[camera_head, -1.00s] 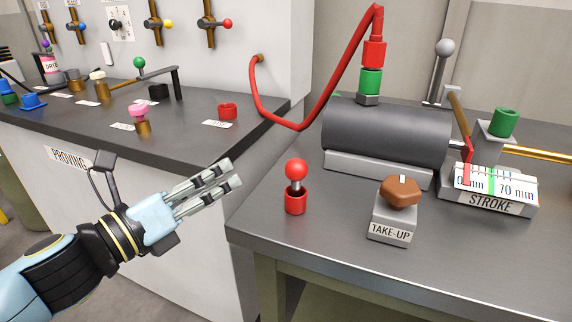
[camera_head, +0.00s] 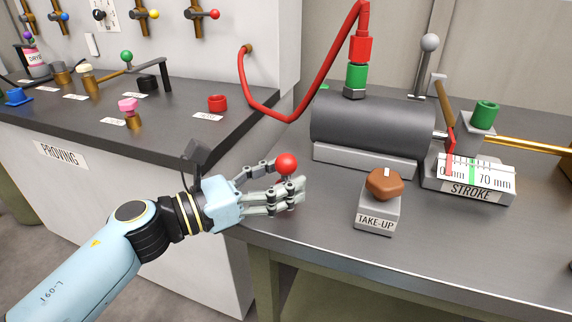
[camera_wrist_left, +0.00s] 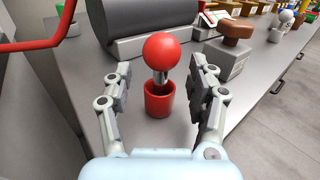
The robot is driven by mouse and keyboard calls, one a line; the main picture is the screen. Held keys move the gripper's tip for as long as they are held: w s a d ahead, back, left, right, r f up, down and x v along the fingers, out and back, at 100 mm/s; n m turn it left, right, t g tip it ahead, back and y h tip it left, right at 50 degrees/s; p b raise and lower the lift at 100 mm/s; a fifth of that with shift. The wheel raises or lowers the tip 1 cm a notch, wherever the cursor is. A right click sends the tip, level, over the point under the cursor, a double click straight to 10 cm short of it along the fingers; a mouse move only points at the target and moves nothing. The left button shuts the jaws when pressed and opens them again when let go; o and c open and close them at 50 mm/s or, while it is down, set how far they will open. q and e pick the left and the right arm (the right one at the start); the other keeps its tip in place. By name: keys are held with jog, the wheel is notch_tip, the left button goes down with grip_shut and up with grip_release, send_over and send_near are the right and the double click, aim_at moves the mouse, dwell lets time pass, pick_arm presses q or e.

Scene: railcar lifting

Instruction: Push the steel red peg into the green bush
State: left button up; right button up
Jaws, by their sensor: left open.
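The steel red peg (camera_head: 287,163) has a red ball knob and a steel shank. In the left wrist view the peg (camera_wrist_left: 161,52) stands upright in a red cup (camera_wrist_left: 159,99) on the bench. My left gripper (camera_head: 282,184) is open, with fingers on both sides of the peg. In the wrist view a gap shows between each finger and the peg. In the head view the fingers hide the shank and cup. The green bush (camera_head: 486,114) sits on a grey bracket at the right, by the brass rod. My right gripper is out of view.
A dark cylinder (camera_head: 370,128) with a red hose (camera_head: 318,105) stands behind the gripper. The TAKE-UP block (camera_head: 376,214) with a brown knob is to the right, and the STROKE gauge (camera_head: 478,186) beyond it. The front bench edge is close below the gripper.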

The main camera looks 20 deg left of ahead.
pick_arm(q)
jog(key=shift+w+d, duration=0.5)
jog(key=c, duration=0.8)
jog(key=shift+d+r, duration=0.1)
grip_shut()
